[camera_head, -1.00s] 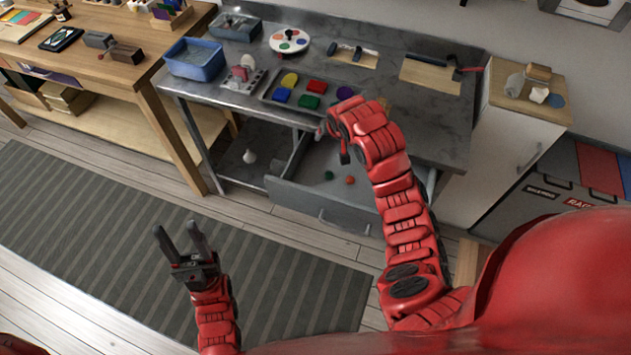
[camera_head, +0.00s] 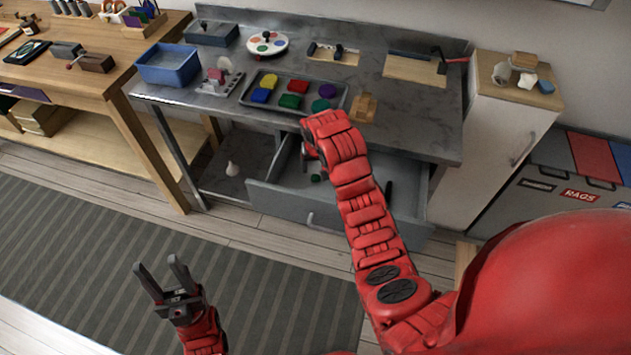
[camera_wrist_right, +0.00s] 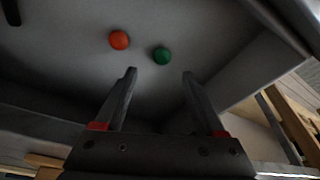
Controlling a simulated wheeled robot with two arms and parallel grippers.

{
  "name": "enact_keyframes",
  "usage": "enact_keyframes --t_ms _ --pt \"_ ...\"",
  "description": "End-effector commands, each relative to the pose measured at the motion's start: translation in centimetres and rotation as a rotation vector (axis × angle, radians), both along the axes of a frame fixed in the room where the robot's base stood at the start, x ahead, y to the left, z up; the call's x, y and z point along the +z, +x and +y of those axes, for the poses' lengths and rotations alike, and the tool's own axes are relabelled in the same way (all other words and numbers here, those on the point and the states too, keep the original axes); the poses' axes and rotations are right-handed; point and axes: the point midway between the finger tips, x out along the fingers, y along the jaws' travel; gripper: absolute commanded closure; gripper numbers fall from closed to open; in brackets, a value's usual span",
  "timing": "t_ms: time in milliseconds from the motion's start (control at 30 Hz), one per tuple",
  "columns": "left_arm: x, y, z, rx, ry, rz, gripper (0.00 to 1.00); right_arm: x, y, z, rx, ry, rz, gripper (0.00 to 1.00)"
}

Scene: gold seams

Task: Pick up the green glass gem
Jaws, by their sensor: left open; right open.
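The green glass gem (camera_head: 316,178) lies in the open grey drawer, small in the head view. In the right wrist view the green gem (camera_wrist_right: 162,55) is on the drawer floor, just beyond and between my right fingertips. An orange-red gem (camera_wrist_right: 119,40) lies to its left, apart from it. My right gripper (camera_wrist_right: 160,72) is open and empty, pointing into the drawer. In the head view its fingers are mostly hidden by my right arm. My left gripper (camera_head: 156,262) is open and empty, above the striped rug.
The drawer (camera_head: 275,204) hangs open below the metal bench (camera_head: 415,122). On the bench stand a tray of coloured pieces (camera_head: 336,92), a blue bin (camera_head: 168,65) and a wooden block (camera_head: 362,107). A dark object (camera_wrist_right: 11,12) lies at the drawer's far left in the wrist view.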

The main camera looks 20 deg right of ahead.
Motion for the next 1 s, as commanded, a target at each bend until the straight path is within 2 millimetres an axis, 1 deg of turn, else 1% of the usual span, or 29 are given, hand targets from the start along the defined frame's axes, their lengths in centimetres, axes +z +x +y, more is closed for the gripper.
enact_keyframes --t_ms 167,267,333,400,500,733,767,800,867,1000 --pt "0.3 0.0 0.0 0.0 0.0 0.001 0.5 -0.9 0.1 0.1 0.0 0.001 0.003 0.28" --pt "0.8 0.0 0.0 0.0 0.0 0.001 0.5 -2.1 0.2 0.3 0.002 0.001 0.002 0.28" --pt "1.1 0.0 0.0 0.0 0.0 0.001 0.5 -3.4 0.1 0.3 0.001 0.0 0.008 0.28" --pt "1.0 0.0 0.0 0.0 0.0 0.001 0.5 -4.2 0.6 0.3 0.001 0.001 0.002 0.28" --pt "1.1 0.0 0.0 0.0 0.0 0.001 0.5 -5.2 0.7 0.1 -0.001 0.0 0.004 0.28" --pt "1.1 0.0 0.0 0.0 0.0 0.001 0.5 -5.4 0.9 0.1 0.001 0.0 -0.001 0.28" --pt "1.1 0.0 0.0 0.0 0.0 0.001 0.5 -5.4 0.9 0.1 0.001 0.0 -0.001 0.32" --pt "1.1 0.0 0.0 0.0 0.0 0.001 0.5 -5.4 0.9 0.1 0.001 0.0 -0.001 0.39" --pt "1.1 0.0 0.0 0.0 0.0 0.001 0.5 -5.4 0.9 0.1 0.001 0.0 -0.001 0.5" --pt "1.1 0.0 0.0 0.0 0.0 0.0 0.5 -5.4 0.9 0.1 0.001 0.0 -0.001 0.75"
